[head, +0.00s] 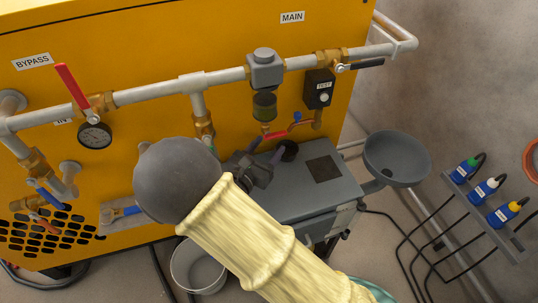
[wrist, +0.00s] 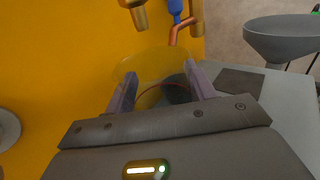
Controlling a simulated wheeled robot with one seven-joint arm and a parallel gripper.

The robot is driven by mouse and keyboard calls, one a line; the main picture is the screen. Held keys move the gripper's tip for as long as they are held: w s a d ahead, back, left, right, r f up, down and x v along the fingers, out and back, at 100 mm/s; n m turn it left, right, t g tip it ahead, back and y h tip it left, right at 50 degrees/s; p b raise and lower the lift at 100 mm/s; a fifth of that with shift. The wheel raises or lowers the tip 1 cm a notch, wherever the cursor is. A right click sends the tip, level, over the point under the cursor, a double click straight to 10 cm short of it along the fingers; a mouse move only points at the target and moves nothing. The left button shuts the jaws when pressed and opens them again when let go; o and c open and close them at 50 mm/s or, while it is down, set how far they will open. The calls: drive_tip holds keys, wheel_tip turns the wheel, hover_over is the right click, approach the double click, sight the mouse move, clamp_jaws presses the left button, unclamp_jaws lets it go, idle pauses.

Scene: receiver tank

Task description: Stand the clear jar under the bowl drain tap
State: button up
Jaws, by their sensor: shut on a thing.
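The clear jar (wrist: 150,66) shows in the wrist view as a faint see-through round shape, with the yellow panel visible through it. My gripper (wrist: 160,78) is shut on it, one finger on each side. In the head view my gripper (head: 264,157) is above the grey box top, below the filter bowl (head: 264,106); the jar is hard to make out there. The bowl drain tap (head: 274,135) has a red handle. A brass outlet (wrist: 139,15) shows above the jar in the wrist view. I cannot tell whether the jar touches a surface.
A grey box (head: 310,185) is below the pipework. A grey funnel (head: 397,158) stands to its right. A blue-handled tap (head: 297,118) is right of the drain tap. A grey bucket (head: 198,268) is on the floor, and a rack with blue bottles (head: 485,190) is at right.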

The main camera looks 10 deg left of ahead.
drive_tip(key=shift+w+d, duration=0.1)
drive_tip(key=shift+w, duration=0.15)
drive_tip(key=f+b, duration=0.1)
drive_tip(key=f, duration=0.1)
drive_tip(key=f+b, duration=0.1)
drive_tip(key=shift+w+d+f+b, duration=0.1)
drive_tip(key=shift+w+f+b, duration=0.25)
drive_tip(key=shift+b, duration=0.05)
drive_tip(key=shift+r, duration=0.1)
drive_tip(key=o, duration=1.1)
drive_tip(key=shift+f, duration=0.2)
drive_tip(key=shift+r, duration=0.1)
